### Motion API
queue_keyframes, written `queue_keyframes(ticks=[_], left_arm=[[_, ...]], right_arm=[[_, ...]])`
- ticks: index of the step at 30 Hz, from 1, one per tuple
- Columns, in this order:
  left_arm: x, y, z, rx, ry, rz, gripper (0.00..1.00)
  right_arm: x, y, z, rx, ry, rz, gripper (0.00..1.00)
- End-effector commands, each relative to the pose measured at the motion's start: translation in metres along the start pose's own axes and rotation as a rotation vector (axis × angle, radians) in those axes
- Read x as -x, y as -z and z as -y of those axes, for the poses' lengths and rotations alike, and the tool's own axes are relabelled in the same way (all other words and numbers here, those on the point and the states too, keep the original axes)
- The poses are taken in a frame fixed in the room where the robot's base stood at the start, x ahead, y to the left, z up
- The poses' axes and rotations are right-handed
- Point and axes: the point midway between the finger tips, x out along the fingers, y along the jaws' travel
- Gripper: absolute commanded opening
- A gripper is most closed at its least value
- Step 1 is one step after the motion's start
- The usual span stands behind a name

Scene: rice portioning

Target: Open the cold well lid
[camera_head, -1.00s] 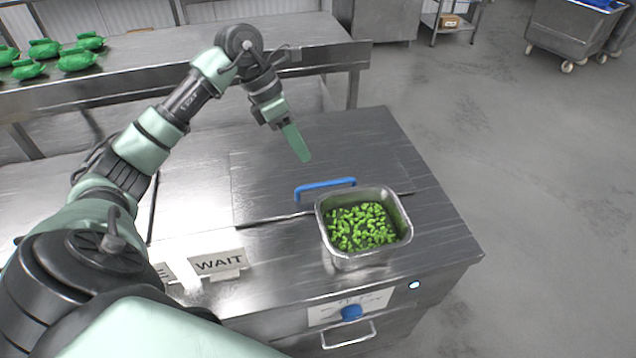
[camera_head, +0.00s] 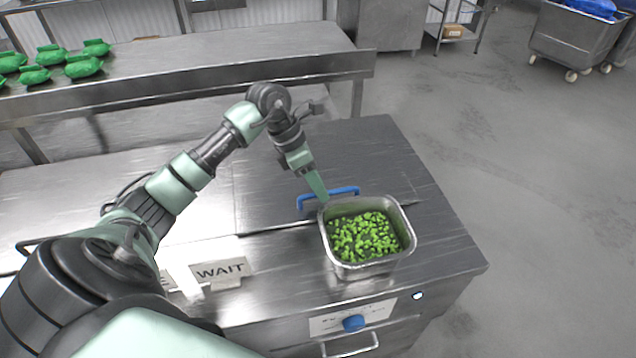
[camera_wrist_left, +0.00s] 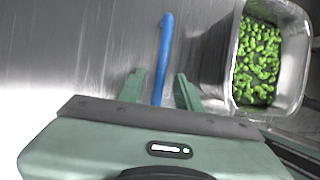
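The cold well lid (camera_head: 285,165) is a flat steel panel set in the steel counter, lying flush and closed. Its blue bar handle (camera_head: 330,196) runs along its front edge. My left gripper (camera_head: 321,196) is at the handle, pointing down. In the left wrist view, the blue handle (camera_wrist_left: 165,50) runs between the two spread green fingers of the left gripper (camera_wrist_left: 160,90). I see a gap on each side, so the fingers are open around it. My right gripper is not in view.
A steel pan (camera_head: 368,262) of green pieces stands just in front of the handle, close to my left fingers. Green bags (camera_head: 83,66) lie on the shelf behind. Floor is clear to the right.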

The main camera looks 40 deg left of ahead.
Motion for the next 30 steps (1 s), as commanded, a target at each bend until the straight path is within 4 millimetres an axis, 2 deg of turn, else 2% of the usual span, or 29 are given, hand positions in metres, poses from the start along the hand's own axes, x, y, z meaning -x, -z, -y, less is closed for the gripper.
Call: queue_keyframes(ticks=[3, 4, 7, 8, 30], left_arm=[[-0.0001, 0.0001, -0.0001, 0.0, 0.0, 0.0, 0.34], [-0.0001, 0.0001, -0.0001, 0.0, 0.0, 0.0, 0.32], [0.0001, 0.0, -0.0001, 0.0, 0.0, 0.0, 0.04], [0.0002, 0.0, -0.0001, 0.0, 0.0, 0.0, 0.0], [0.0012, -0.0004, -0.0004, 0.0, -0.001, 0.001, 0.0]], right_arm=[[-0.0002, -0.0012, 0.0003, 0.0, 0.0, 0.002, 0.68], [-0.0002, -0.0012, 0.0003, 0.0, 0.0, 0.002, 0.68], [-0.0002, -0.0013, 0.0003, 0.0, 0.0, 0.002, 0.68], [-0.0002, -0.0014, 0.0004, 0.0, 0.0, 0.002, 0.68], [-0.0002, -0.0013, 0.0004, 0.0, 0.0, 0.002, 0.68]])
